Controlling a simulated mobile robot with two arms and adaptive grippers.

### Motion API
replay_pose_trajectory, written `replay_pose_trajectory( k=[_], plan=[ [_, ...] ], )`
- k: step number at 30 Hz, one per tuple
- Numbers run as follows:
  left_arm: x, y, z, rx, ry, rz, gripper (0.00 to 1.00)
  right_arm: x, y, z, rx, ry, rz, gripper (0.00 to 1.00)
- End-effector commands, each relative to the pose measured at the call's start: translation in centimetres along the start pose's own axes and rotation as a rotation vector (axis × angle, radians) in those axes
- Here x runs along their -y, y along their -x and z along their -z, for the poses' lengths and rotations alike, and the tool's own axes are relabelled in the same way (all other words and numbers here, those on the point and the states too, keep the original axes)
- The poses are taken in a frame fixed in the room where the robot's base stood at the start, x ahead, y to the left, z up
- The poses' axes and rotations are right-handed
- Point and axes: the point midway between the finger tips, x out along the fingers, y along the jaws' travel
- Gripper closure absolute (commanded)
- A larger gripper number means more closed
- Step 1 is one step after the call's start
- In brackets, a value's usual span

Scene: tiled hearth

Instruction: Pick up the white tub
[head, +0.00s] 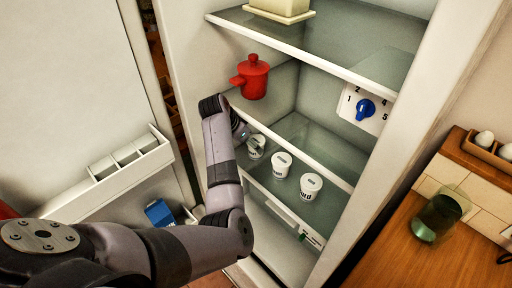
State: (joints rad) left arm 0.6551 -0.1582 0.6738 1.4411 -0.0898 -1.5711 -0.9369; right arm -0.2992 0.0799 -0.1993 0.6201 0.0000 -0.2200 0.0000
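Three white tubs with dark lettering stand in a row on a glass shelf inside the open fridge. The left tub (256,147) is partly hidden by my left gripper (247,138), which is right at it. The middle tub (282,165) and the right tub (311,186) stand clear, further right and nearer the front. My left arm reaches in from the lower left. The fingers are small and mostly hidden, so I cannot tell whether they are open, or touching the left tub. My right gripper is not in view.
A blue dial (365,110) is on the fridge's right wall. The open door at left has a white rack (129,160). A wooden counter at right holds a green glass jar (436,218).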

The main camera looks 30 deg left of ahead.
Motion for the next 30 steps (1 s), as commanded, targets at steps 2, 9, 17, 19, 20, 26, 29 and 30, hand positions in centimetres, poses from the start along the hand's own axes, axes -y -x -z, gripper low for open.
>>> replay_pose_trajectory(
  k=[2, 9, 17, 19, 20, 26, 29, 30],
  plan=[
    [0.0, -0.8, 0.0, 0.001, 0.0, -0.003, 0.29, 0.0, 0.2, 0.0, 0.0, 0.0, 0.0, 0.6],
    [0.3, -2.8, 0.1, 0.0, 0.001, -0.001, 0.29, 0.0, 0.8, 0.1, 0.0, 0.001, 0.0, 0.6],
    [0.8, -6.0, 0.1, 0.0, 0.001, 0.0, 0.29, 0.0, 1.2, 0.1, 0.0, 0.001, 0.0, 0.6],
    [0.8, -6.5, 0.1, 0.0, 0.002, 0.001, 0.29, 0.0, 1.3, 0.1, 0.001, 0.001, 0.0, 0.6],
    [0.8, -6.6, 0.1, -0.001, 0.002, 0.001, 0.29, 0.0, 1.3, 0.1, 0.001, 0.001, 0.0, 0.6],
    [0.8, -6.8, 0.1, 0.0, 0.002, 0.002, 0.29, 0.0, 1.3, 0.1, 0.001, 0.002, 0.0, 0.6],
    [0.8, -6.8, 0.1, 0.0, 0.002, 0.002, 0.31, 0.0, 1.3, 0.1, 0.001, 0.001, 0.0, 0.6],
    [0.8, -6.8, 0.1, 0.0, 0.002, 0.002, 0.33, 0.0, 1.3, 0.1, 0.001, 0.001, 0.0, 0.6]
  ],
)
